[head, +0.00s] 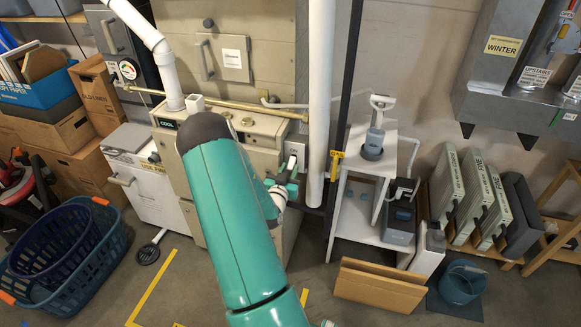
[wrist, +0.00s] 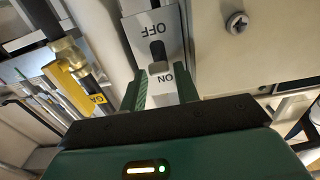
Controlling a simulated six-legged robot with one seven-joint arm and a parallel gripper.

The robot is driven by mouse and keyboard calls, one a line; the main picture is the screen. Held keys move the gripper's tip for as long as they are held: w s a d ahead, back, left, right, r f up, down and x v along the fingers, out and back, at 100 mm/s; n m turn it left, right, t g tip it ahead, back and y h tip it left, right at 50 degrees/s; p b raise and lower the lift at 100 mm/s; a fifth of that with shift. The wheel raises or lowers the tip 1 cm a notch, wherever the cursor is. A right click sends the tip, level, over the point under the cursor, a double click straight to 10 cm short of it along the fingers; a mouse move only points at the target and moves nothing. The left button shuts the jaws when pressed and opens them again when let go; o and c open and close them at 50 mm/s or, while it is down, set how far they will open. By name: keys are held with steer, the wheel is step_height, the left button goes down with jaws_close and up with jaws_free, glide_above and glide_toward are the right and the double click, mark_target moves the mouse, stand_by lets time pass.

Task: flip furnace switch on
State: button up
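The furnace switch (head: 297,151) is a light plate on the right side of the beige furnace cabinet (head: 252,128). In the wrist view the switch plate (wrist: 178,52) shows upside-down, with OFF at the top, a dark slot in the middle and ON lower down. My gripper (head: 282,177) is right at the switch in the head view. In the wrist view my gripper (wrist: 163,90) is open, with one green finger on each side of the plate's white ON end. I cannot tell whether the fingers touch it.
A white vertical pipe (head: 319,90) stands just right of the switch. A yellow gas valve (wrist: 80,72) and pipe are close on the left in the wrist view. A white shelf stand (head: 345,215) is to the right; laundry baskets (head: 90,262) are at lower left.

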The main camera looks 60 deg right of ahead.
mark_target(292, 163)
steer(key=shift+w+d, duration=0.2)
steer(key=shift+d, duration=0.95)
steer(key=shift+c, duration=0.2)
jaws_close()
